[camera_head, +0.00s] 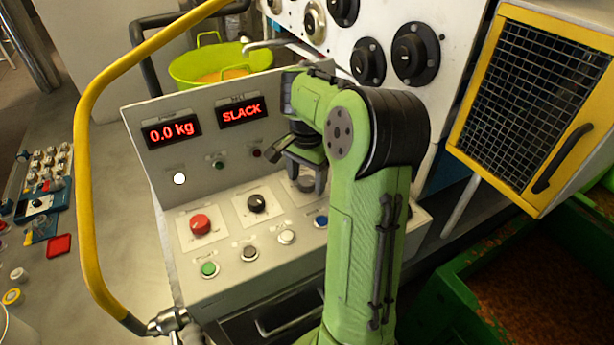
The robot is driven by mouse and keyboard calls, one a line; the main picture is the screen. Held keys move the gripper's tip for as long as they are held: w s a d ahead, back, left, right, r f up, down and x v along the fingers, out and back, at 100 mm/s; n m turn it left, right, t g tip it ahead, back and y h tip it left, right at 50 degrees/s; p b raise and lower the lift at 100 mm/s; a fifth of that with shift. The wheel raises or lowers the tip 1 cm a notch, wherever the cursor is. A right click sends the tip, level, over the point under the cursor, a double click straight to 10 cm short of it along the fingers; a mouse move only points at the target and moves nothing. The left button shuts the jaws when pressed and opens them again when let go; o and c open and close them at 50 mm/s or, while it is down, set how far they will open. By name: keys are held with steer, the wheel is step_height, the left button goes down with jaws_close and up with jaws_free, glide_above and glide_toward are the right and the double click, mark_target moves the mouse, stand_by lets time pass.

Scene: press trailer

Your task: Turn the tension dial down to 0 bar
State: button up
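A sloped grey control panel (222,228) stands in the middle of the head view. A black rotary knob (257,203) sits on a pale square plate to the right of a red mushroom button (200,224). Another pale plate with a round grey part (304,184) lies farther right, partly hidden by my gripper. The labels are too small to read, so I cannot tell which one is the tension dial. My gripper (308,178) points down over the right plate. Its fingertips are partly hidden by my arm, and I cannot tell whether it touches anything.
Red displays read "0.0 kg" (171,132) and "SLACK" (241,112). Green (208,269), dark (249,253), white (286,236) and blue (321,221) buttons line the panel's front. A yellow rail (86,190) curves along the left. A yellow-framed mesh door (530,95) stands right.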

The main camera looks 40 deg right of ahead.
steer(key=c, duration=1)
steer(key=shift+n, duration=0.3)
